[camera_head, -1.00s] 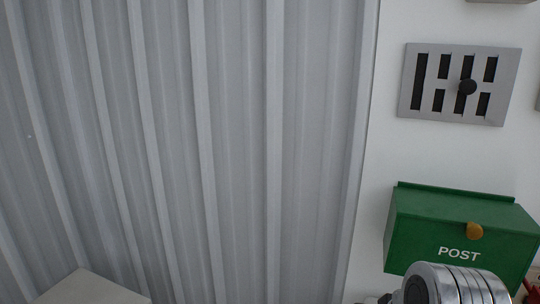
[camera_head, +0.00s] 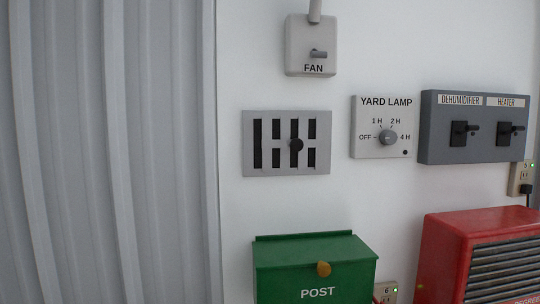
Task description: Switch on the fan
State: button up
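The fan switch is a light grey box (camera_head: 311,33) labelled FAN, high on the white wall at the top middle of the head camera view. A small grey lever (camera_head: 318,54) sticks out of its front, pointing to the right. A grey pipe runs up from the top of the box. The fan itself does not show. My gripper is not in view.
Below the switch is a slotted grey plate (camera_head: 250,141) with a black knob. To its right are a YARD LAMP dial (camera_head: 388,138) and a DEHUMIDIFIER/HEATER panel (camera_head: 430,128). A green POST box (camera_head: 300,262) and a red heater (camera_head: 450,250) stand out lower down.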

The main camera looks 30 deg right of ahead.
aim_at(315, 53)
jog(key=z, duration=0.15)
jog(key=k, duration=0.5)
jog(key=z, duration=0.6)
jog(key=k, duration=0.85)
jog(key=z, duration=0.15)
jog(key=i, duration=0.95)
jog(key=u, duration=0.2)
